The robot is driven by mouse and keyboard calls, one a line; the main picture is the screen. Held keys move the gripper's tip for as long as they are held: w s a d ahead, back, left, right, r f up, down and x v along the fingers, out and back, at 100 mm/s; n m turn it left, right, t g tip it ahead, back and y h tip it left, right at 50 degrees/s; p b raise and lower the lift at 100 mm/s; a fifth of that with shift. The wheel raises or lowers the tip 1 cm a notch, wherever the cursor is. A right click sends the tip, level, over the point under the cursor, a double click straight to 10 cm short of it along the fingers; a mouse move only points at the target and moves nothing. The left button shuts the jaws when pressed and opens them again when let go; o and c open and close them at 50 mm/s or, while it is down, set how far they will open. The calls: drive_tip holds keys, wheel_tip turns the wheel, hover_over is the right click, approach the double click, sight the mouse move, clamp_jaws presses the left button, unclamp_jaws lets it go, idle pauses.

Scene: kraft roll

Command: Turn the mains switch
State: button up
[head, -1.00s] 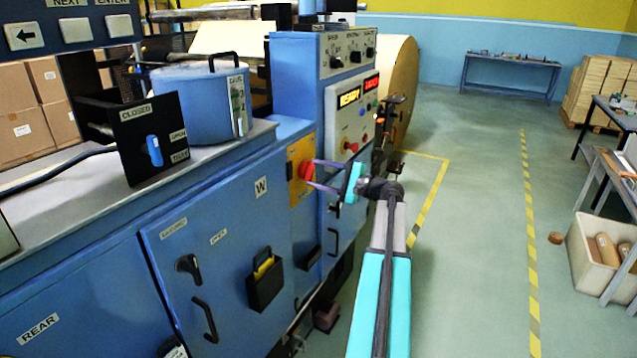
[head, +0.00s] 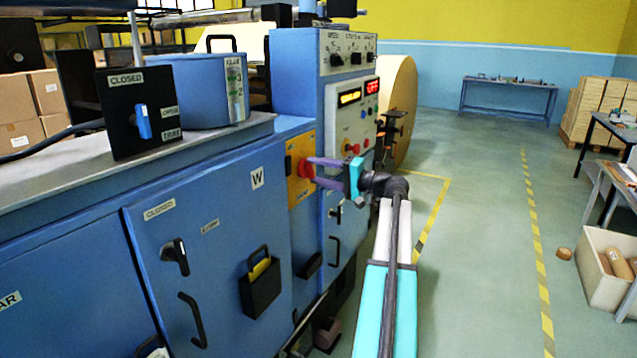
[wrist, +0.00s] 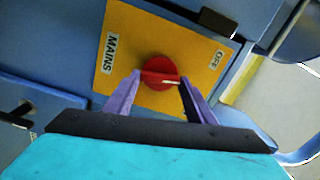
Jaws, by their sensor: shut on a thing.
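The mains switch is a red round knob (wrist: 159,73) with a raised grip bar and a pale pointer mark, on a yellow plate (wrist: 205,60). The plate is labelled MAINS and OFF in the wrist view. In the head view the red knob (head: 305,169) sits on the yellow plate (head: 295,190) on the side of the blue machine. My gripper (head: 315,170) reaches it from the right. In the wrist view my gripper (wrist: 160,82) has its purple fingers on both sides of the knob, shut on it. The pale mark points right in that view.
The blue machine (head: 215,250) fills the left, with a black pocket (head: 260,284) and door handles below the switch. A control panel (head: 352,120) with lit displays stands just beyond. The floor (head: 480,240) to the right is open. A crate (head: 605,270) stands at far right.

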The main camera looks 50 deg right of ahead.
drive_tip(key=n+b, duration=0.3)
drive_tip(key=b, duration=0.1)
drive_tip(key=shift+f+n+b, duration=0.3)
drive_tip(key=shift+n, duration=0.1)
drive_tip(key=n+b, duration=0.2)
drive_tip(key=b, duration=0.1)
drive_tip(key=shift+r+n, duration=0.2)
drive_tip(key=shift+n, duration=0.2)
drive_tip(key=shift+r, duration=0.1)
drive_tip(key=o, duration=1)
drive_tip(key=shift+o, duration=0.2)
drive_tip(key=shift+s, duration=0.1)
drive_tip(key=v, duration=1.3)
drive_tip(key=shift+s+p, duration=0.35)
drive_tip(key=shift+p, duration=0.1)
